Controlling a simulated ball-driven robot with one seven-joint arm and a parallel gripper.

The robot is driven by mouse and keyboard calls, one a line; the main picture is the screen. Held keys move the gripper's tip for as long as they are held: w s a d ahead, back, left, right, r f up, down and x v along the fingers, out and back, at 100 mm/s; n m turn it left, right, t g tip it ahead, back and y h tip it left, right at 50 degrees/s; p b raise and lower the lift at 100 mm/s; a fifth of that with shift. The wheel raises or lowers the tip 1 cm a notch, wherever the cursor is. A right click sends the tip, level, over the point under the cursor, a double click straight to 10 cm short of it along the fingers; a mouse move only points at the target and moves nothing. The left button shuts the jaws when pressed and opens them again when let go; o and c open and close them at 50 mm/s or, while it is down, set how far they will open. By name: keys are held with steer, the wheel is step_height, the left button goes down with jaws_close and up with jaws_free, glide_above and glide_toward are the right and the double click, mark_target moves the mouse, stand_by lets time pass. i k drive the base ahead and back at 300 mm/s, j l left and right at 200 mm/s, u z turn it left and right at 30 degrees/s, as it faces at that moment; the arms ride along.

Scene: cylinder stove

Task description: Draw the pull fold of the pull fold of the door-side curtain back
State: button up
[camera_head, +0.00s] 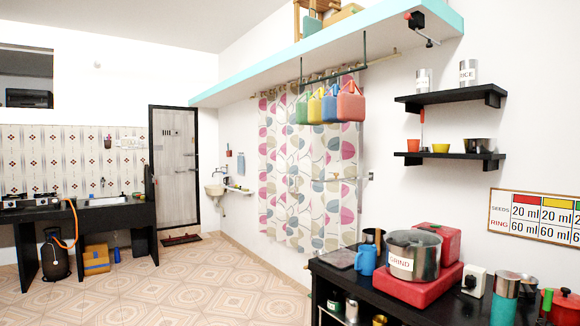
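A patterned curtain (308,170) with pink, teal, grey and beige leaf shapes hangs on the right wall under the turquoise-edged shelf. It hangs spread out in folds, reaching from near the shelf to not far above the floor. Its left edge (266,165) is the side nearer the grey door (174,165). I cannot tell where one panel ends and another begins, or which fold is the pull fold. My gripper is not in view.
Green, yellow, blue and red containers (350,106) hang in front of the curtain's top. A black counter (370,283) with pots and a red box stands at the front right. A small basin (215,190) is near the door. The tiled floor (200,285) is open.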

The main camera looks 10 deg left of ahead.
mark_target(292, 239)
steer(key=i+u, duration=0.1)
steer(key=u, duration=0.45)
steer(key=i+u, duration=0.2)
steer(key=i, duration=0.7)
steer(key=i+l+u, duration=0.2)
steer(key=i, duration=0.7)
steer(key=i+j+u, duration=0.25)
steer(key=i, duration=0.7)
steer(key=i+l+u, duration=0.3)
steer(key=i, duration=0.7)
steer(key=i+l+z, duration=0.15)
steer(key=i+z, duration=0.3)
steer(key=i, duration=0.2)
steer(key=i+z, duration=0.45)
steer(key=i, duration=0.25)
steer(key=i+j+z, duration=0.45)
steer(key=i, duration=0.2)
steer(key=l, duration=0.1)
